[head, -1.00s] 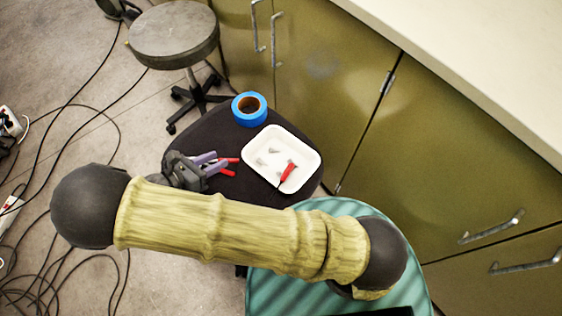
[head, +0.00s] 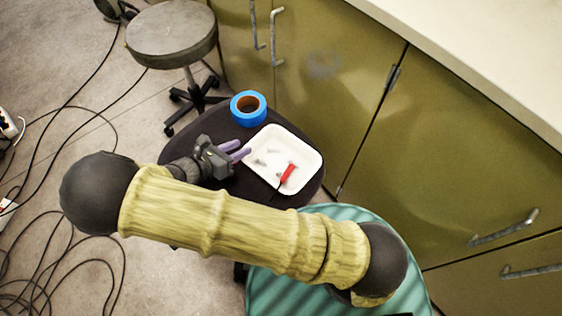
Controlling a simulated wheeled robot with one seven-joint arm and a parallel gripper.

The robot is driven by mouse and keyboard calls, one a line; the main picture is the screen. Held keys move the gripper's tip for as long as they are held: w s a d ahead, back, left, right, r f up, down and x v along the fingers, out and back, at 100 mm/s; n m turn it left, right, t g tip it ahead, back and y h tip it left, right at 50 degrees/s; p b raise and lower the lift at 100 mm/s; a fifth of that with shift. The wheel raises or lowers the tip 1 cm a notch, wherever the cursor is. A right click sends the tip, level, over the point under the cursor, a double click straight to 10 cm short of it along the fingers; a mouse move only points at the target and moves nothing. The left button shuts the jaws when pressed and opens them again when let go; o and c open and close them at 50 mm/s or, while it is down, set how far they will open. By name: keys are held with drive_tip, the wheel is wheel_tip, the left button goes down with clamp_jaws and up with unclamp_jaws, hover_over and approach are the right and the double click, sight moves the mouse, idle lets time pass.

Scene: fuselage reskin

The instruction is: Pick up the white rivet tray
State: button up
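The white rivet tray (head: 262,181) lies on the dark round seat. It is a shallow rectangular tray with rounded corners, holding several small grey bits and a red item (head: 288,173). My gripper (head: 246,146) is at the tray's left rim, with its two purple fingers pointing at the tray. A gap shows between the fingers, and nothing is seen held between them. The lower finger's tip overlaps the rim in the picture; whether it touches cannot be told.
A roll of blue tape (head: 241,117) stands on the dark seat (head: 215,124), just behind the tray. A teal ribbed seat (head: 262,290) is in front. Olive cabinets (head: 440,150) close off the right side. A grey stool (head: 172,35) stands behind, and cables (head: 60,150) cover the floor at left.

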sight(247, 145)
drive_tip(key=b+x, duration=0.1)
drive_tip(key=x, duration=0.2)
drive_tip(key=shift+w+d+f, duration=0.15)
drive_tip(key=shift+f, duration=0.1)
clamp_jaws()
